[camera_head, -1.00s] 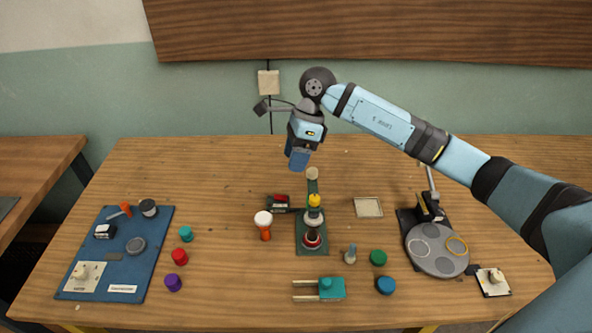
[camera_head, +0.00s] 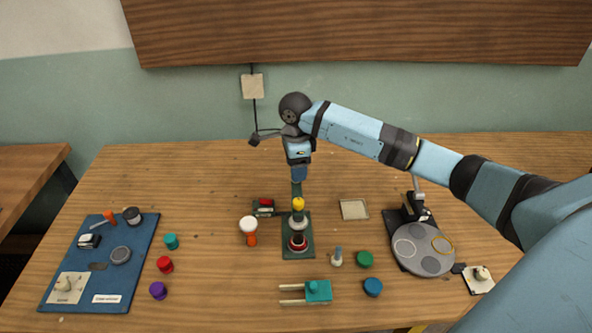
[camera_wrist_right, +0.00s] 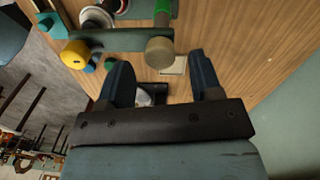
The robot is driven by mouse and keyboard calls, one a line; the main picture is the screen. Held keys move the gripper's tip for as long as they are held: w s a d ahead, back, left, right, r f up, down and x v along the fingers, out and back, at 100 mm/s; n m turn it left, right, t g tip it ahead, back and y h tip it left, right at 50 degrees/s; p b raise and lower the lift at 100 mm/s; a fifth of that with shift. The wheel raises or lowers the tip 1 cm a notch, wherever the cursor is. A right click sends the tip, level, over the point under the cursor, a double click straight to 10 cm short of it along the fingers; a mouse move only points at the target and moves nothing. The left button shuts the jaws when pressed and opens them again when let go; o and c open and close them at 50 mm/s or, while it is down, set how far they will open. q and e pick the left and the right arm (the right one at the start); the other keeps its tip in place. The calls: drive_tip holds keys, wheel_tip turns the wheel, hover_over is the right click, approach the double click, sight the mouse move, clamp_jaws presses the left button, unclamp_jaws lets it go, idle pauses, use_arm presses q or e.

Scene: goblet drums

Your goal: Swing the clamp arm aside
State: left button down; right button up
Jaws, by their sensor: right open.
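A yellow knob (camera_head: 298,204) sits above the drum. In the right wrist view the green clamp arm (camera_wrist_right: 118,41) runs from the yellow knob (camera_wrist_right: 75,54) to a tan round cap (camera_wrist_right: 160,51) on the post. My right gripper (camera_head: 299,175) is open and empty. It points down over the post and hides its top in the head view. In the wrist view the cap shows just beyond the fingers (camera_wrist_right: 159,64). My left gripper is out of view.
A blue mat (camera_head: 100,262) with small parts lies at the left. An orange-and-white drum (camera_head: 249,230), a teal clamp block (camera_head: 318,291) and several coloured caps surround the stand. A grey round plate (camera_head: 424,250) stands at the right, and a pale tray (camera_head: 354,209) behind.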

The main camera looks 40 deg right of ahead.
drive_tip(key=shift+f, duration=1.05)
clamp_jaws()
drive_tip(key=shift+s, duration=0.1)
